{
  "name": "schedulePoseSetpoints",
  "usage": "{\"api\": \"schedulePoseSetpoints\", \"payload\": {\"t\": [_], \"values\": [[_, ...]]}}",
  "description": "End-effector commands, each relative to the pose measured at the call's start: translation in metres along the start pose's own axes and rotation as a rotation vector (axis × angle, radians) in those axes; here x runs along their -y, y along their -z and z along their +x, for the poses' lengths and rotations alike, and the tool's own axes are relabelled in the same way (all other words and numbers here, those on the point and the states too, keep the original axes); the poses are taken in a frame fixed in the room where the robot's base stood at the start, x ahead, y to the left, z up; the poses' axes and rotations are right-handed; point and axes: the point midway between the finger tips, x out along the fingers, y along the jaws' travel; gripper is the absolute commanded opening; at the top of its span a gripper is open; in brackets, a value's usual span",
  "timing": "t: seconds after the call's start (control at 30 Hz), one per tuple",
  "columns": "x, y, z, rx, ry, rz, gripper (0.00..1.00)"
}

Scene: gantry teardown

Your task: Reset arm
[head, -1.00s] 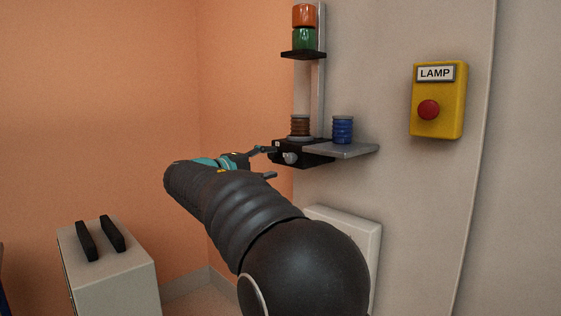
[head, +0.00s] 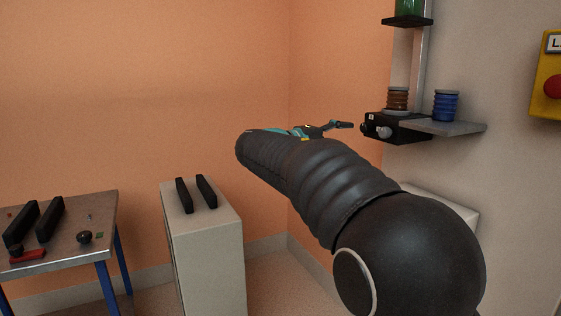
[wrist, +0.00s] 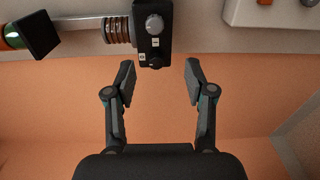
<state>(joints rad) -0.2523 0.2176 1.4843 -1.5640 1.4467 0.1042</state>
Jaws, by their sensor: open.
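My gripper (wrist: 160,78) is open and empty in the wrist view, its two fingers wide apart. In the head view my gripper (head: 335,127) is partly hidden behind my dark arm, which reaches toward the wall fixture. The fixture's black base block (head: 388,127) is just right of the fingertips; a gap seems to show between them. In the wrist view the black block (wrist: 153,30) lies beyond the fingers. A brown ribbed piece (head: 397,99) stands on the block, and a blue ribbed piece (head: 446,106) stands on the grey side shelf (head: 445,128).
A grey cabinet (head: 205,240) with two black bars on top stands left of my arm. A table (head: 70,225) with blue legs, black bars and small parts is at the far left. A yellow box (head: 547,85) with a red button is on the right wall.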

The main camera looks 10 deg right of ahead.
Motion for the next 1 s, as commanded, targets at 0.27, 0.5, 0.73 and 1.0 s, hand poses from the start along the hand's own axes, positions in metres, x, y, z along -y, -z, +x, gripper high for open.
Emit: {"api": "schedulePoseSetpoints", "payload": {"t": [0.27,0.5,0.73,1.0], "values": [[0.134,-0.004,-0.02,-0.105,0.407,-0.085,0.54],[0.226,-0.083,-0.071,-0.134,0.849,0.003,0.54],[0.273,-0.16,-0.13,-0.12,1.17,0.196,0.54],[0.3,-0.232,-0.182,-0.089,1.4,0.453,0.54]]}}
